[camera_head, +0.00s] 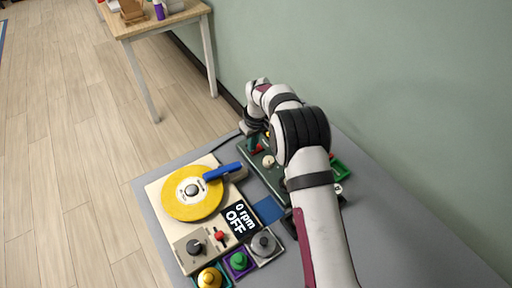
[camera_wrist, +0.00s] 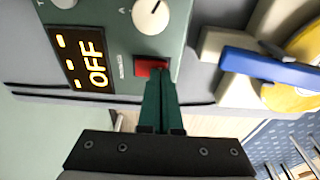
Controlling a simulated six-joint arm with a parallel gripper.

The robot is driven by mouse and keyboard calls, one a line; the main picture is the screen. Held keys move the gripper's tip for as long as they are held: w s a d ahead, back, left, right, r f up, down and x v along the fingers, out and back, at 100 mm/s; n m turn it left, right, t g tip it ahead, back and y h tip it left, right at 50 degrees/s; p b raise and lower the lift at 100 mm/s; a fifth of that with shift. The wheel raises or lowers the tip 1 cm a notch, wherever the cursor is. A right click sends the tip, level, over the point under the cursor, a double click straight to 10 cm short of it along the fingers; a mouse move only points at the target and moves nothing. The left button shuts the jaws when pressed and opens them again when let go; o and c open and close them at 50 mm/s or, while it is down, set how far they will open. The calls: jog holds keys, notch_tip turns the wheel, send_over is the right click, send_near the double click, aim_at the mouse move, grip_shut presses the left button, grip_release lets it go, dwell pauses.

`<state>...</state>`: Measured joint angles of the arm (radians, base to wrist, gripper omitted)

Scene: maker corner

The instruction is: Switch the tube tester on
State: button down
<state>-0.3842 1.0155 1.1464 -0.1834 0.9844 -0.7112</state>
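The tube tester is a dark green panel (camera_head: 272,178) at the back of the table, partly hidden behind my arm in the head view. In the wrist view its green face (camera_wrist: 112,18) carries a display (camera_wrist: 85,58) reading OFF in orange, a white knob (camera_wrist: 151,15) and a small red switch (camera_wrist: 150,66). My gripper (camera_wrist: 160,88) has its two dark green fingers together, with nothing seen between them. Their tips are right by the red switch, overlapping its lower edge in the picture; I cannot tell whether they touch it.
In front of the tester stands a cream device with a yellow disc (camera_head: 180,205), a blue arm (camera_head: 222,171) and a screen (camera_head: 239,219) reading 0 rpm OFF. Several coloured knobs, one yellow (camera_head: 209,278), sit at the table's near edge. A green wall rises behind.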

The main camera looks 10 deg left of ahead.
jog(key=shift+r, duration=3.45)
jog(key=s+d+r+m, duration=0.8)
jog(key=s+d+r, duration=0.55)
jog(key=s, duration=0.35)
jog(key=s+d+f+m, duration=0.1)
jog(key=s+d+m, duration=0.1)
jog(key=s, duration=0.8)
jog(key=s+d+f+m+g, duration=0.1)
jog(key=s+d+m, duration=0.2)
jog(key=s, duration=0.7)
jog(key=shift+s+f+m+y, duration=0.3)
jog(key=shift+s+m, duration=0.1)
jog(key=shift+m, duration=0.4)
